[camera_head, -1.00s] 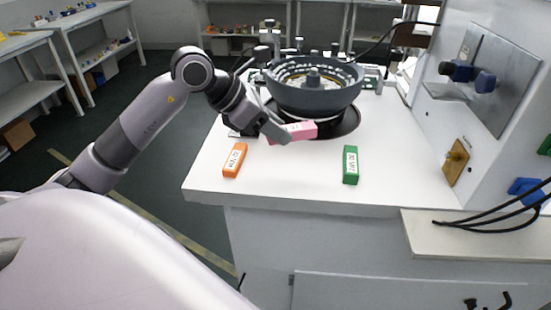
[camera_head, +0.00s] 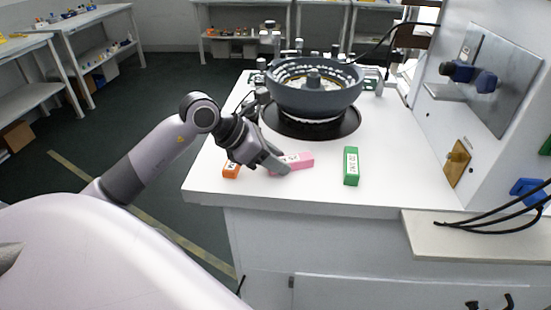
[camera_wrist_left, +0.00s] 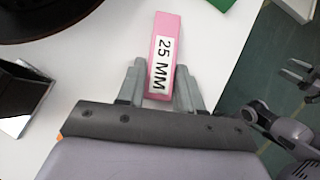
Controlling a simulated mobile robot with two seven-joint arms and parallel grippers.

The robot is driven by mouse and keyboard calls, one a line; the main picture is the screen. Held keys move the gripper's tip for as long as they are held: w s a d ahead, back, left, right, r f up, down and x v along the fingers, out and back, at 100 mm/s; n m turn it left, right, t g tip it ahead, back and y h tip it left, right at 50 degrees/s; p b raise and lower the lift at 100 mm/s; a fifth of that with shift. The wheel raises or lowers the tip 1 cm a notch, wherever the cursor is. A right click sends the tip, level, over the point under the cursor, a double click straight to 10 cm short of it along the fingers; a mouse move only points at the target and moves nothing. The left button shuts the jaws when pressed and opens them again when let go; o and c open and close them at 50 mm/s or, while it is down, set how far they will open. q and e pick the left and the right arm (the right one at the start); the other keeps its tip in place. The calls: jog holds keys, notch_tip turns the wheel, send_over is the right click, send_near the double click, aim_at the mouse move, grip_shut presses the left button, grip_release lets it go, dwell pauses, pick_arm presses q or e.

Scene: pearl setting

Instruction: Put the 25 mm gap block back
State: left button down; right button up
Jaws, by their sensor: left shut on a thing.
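The pink 25 mm gap block (camera_head: 297,160) is at the front part of the white table, between an orange block (camera_head: 231,171) and a green block (camera_head: 351,166). My left gripper (camera_head: 279,167) is shut on its near end. In the left wrist view the pink block (camera_wrist_left: 163,45) lies between the two fingers (camera_wrist_left: 160,88), with its "25 MM" label facing the camera. I cannot tell whether the block touches the table.
A dark round bowl-shaped machine (camera_head: 313,90) stands on a black disc behind the blocks. A white cabinet (camera_head: 480,110) with a metal plate and a brass fitting (camera_head: 456,163) rises at the right. The white table's (camera_head: 300,190) front strip is clear.

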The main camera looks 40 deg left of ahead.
pick_arm(q)
jog(key=shift+f+b, duration=0.3)
jog(key=shift+f, duration=0.1)
jog(key=c, duration=0.7)
grip_release()
jog(key=shift+s, duration=0.1)
jog(key=shift+c, duration=0.2)
jog(key=shift+f, duration=0.15)
jog(key=shift+d, duration=0.1)
jog(key=shift+r+p, duration=0.35)
jog(key=shift+p, duration=0.15)
jog(key=shift+s+r, duration=0.1)
jog(key=shift+r, duration=0.2)
jog(key=b+v, duration=0.1)
jog(key=v, duration=1.1)
